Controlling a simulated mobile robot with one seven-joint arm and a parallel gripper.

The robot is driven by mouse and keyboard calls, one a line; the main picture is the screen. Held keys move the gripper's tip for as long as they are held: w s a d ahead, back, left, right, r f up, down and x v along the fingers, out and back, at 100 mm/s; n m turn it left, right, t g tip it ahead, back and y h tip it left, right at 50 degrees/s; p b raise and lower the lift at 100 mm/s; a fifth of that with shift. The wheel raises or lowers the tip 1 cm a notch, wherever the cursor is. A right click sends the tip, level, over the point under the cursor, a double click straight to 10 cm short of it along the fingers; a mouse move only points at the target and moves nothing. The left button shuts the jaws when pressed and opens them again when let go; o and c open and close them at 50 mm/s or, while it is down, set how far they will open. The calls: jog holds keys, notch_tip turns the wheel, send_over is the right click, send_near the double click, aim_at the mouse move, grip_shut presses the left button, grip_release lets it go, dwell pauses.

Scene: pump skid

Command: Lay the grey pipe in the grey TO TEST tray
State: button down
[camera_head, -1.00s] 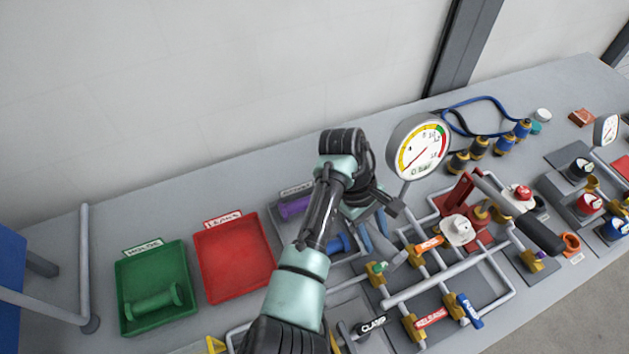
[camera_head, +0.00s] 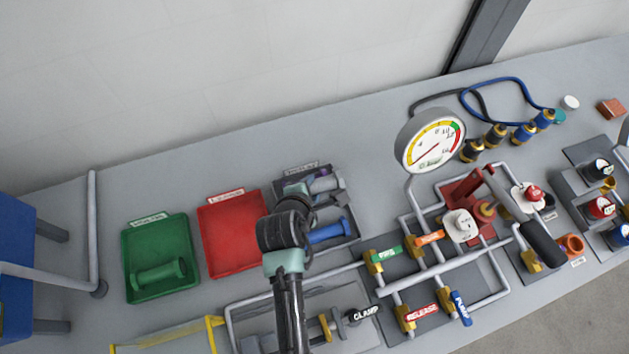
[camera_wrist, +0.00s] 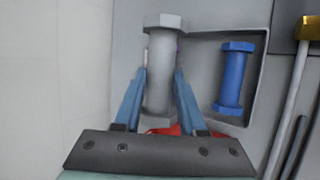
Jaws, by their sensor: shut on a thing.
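My gripper (camera_wrist: 161,78) is shut on the grey pipe (camera_wrist: 159,75), its blue fingers on either side of the pipe's middle. In the head view the grey pipe (camera_head: 323,185) shows just past my wrist, over the far part of the grey tray (camera_head: 343,201). In the wrist view it overlaps one side of the tray (camera_wrist: 262,100). I cannot tell whether it touches the tray. A blue pipe (camera_head: 329,232) lies in the tray's near part and shows beside the grey one in the wrist view (camera_wrist: 234,77). A purple pipe (camera_head: 325,169) is mostly hidden behind the grey pipe.
A red tray (camera_head: 230,235), empty where visible, stands left of the grey tray. A green tray (camera_head: 135,240) farther left holds a green pipe (camera_head: 159,274). The gauge (camera_head: 430,141) and valve piping (camera_head: 420,276) stand to the right. Bench behind the trays is clear.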

notch_tip(320, 180, down, 10)
jog(key=b, duration=0.9)
jog(key=shift+f, duration=0.15)
jog(key=shift+f+b, duration=0.75)
jog(key=shift+a+f, duration=0.1)
jog(key=shift+f, duration=0.15)
